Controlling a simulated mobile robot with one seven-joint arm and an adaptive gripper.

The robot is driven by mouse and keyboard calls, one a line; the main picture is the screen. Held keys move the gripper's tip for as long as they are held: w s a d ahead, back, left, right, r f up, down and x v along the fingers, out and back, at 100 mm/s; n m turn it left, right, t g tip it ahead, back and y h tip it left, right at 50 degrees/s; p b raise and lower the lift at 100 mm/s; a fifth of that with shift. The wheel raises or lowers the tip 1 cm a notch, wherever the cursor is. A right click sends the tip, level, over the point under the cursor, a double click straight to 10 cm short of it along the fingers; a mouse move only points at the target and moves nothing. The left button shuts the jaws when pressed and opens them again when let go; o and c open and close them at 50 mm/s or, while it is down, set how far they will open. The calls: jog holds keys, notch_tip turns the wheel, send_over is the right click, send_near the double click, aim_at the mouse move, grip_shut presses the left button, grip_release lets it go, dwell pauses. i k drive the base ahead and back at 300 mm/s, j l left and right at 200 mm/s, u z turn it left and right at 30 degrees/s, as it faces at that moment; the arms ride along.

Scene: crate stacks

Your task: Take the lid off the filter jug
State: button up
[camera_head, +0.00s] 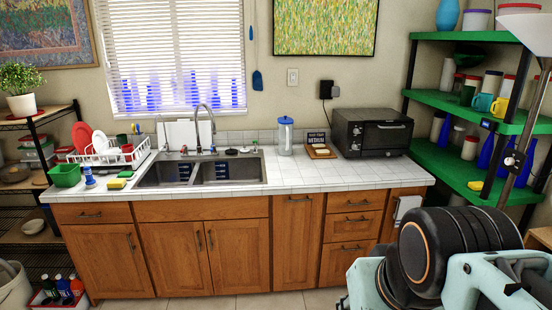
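A clear jug (286,140) with a blue lid (286,120) stands upright on the white tiled counter, right of the sink and near the back wall. The lid sits on top of the jug. I take this to be the filter jug; details inside it are too small to tell. Parts of my arm show at the lower right, in front of the counter and well apart from the jug. My gripper's fingers do not show.
The sink (165,184) with its tap lies left of the jug. A black toaster oven (381,134) and a small dark sign on a wooden tray (321,153) stand to its right. The counter's front (310,178) is clear. A green shelf (450,103) and lamp pole stand at right.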

aim_at(285, 120)
jog(key=i, duration=2.4)
